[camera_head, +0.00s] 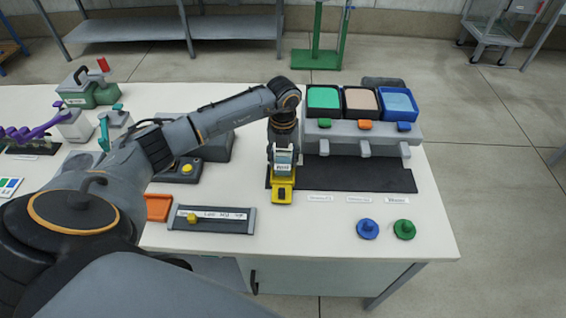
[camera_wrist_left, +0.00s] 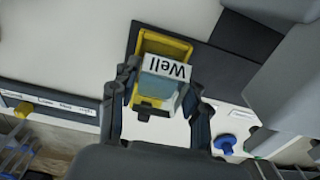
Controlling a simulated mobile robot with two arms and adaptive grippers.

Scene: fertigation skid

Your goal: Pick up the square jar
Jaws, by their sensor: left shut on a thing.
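The square jar (camera_head: 283,159) is small, with pale blue content and a white label; in the left wrist view the jar (camera_wrist_left: 158,88) shows the word "Well". My left gripper (camera_head: 283,148) is shut on it, with one finger on each side of the jar in the left wrist view (camera_wrist_left: 160,92). A yellow holder (camera_head: 281,194) is directly under or just in front of the jar, and it also shows in the left wrist view (camera_wrist_left: 160,43). I cannot tell whether the jar still touches the holder. My right gripper is not in view.
Behind the gripper stands a grey dispenser with green (camera_head: 323,98), tan and blue (camera_head: 398,103) bins. A dark mat (camera_head: 365,176) lies to the right. Blue (camera_head: 367,229) and green (camera_head: 404,229) knobs lie at the front right. A labelled grey tray (camera_head: 212,218) is at the front left.

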